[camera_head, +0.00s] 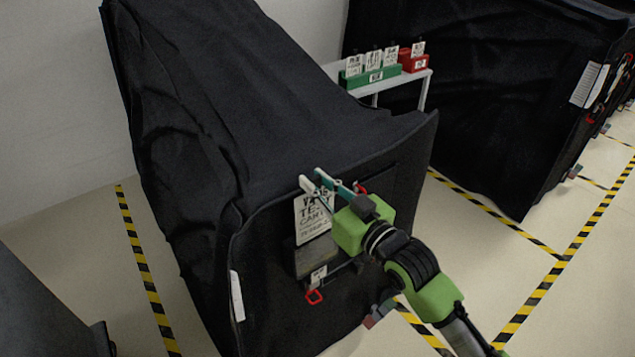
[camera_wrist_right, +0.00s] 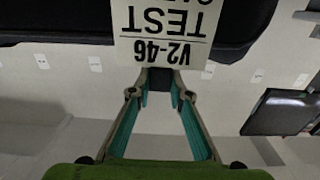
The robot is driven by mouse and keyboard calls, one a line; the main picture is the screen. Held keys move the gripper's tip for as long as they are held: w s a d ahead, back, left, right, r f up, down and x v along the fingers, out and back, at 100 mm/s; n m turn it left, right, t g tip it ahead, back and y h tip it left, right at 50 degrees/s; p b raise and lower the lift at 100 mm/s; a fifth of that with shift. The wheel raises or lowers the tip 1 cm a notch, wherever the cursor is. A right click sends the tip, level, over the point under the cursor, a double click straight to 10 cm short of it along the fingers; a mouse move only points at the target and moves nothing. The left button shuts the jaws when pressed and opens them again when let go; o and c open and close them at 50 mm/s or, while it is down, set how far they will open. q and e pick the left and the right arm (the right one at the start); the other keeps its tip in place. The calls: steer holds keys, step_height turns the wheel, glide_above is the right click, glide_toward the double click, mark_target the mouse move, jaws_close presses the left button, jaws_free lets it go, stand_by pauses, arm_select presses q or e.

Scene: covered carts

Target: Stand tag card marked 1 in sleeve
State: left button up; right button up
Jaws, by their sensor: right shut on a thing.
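The white tag card (camera_head: 313,216), printed "V2-46 TEST CA…" in dark letters, stands upright in front of the end of the black-covered cart. My right gripper (camera_head: 318,186) is shut on its top edge. In the right wrist view the card (camera_wrist_right: 170,25) shows upside down, with the fingertips (camera_wrist_right: 162,82) meeting at its edge. The dark grey sleeve (camera_head: 315,258) is on the cart end, directly below the card. I cannot tell whether the card's lower edge is inside it or just in front. My left gripper is not in view.
A small tag with a red ring (camera_head: 314,296) hangs below the sleeve. A white side table (camera_head: 424,74) at the back holds a green holder (camera_head: 369,77) and a red holder (camera_head: 414,63) with cards. Another covered cart (camera_head: 480,90) stands right. Striped tape marks the floor.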

mark_target(316, 215)
steer(key=shift+f+b, duration=2.1)
steer(key=shift+f, duration=1.9)
steer(key=shift+f+b, duration=0.65)
steer(key=shift+f, duration=0.2)
steer(key=o, duration=1)
steer(key=shift+o, duration=0.2)
steer(key=v, duration=1.2)
